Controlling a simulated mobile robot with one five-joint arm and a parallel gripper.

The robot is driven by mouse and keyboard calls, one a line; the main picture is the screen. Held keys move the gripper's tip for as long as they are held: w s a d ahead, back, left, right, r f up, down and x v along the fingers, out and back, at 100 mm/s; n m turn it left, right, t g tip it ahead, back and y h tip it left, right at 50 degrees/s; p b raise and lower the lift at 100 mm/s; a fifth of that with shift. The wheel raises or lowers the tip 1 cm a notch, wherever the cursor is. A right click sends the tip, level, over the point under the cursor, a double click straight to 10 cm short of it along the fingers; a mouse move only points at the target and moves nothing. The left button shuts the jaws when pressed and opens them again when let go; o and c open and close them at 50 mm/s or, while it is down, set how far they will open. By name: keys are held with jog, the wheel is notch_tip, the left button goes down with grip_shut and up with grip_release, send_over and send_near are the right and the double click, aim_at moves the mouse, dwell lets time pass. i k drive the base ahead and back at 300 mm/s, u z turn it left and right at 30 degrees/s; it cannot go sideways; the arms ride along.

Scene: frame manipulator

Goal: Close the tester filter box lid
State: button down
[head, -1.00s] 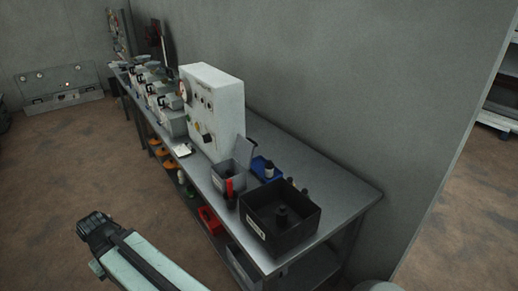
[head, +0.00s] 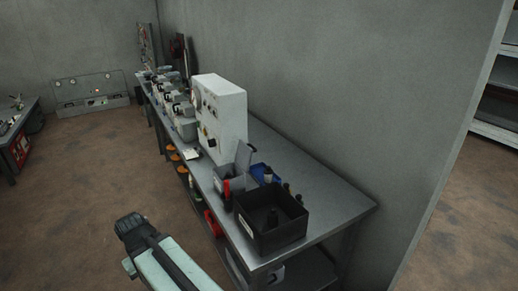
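A small grey box (head: 229,183) stands on the workbench, in front of the white tester cabinet (head: 221,113). It looks like the tester filter box. Its lid (head: 243,158) is raised and stands upright at the box's right side. A red item (head: 226,188) shows at the front of the box; I cannot tell whether it is inside or in front. My arm's pale green link, with a dark end, reaches in from the bottom, in front of the bench and apart from the box. My gripper's fingers do not show.
A black open bin (head: 271,222) with a dark cylinder in it stands nearer on the workbench (head: 335,202). A blue tray (head: 265,174) lies behind the small box. Several grey devices line the far bench end. The floor (head: 85,190) left of the bench is clear.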

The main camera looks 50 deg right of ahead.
aim_at(244, 154)
jog(key=z, duration=0.05)
jog(key=i, duration=0.85)
jog(key=u, duration=0.2)
jog(key=k, duration=0.85)
jog(key=z, duration=0.15)
jog(key=i, duration=0.9)
jog(key=u, duration=0.05)
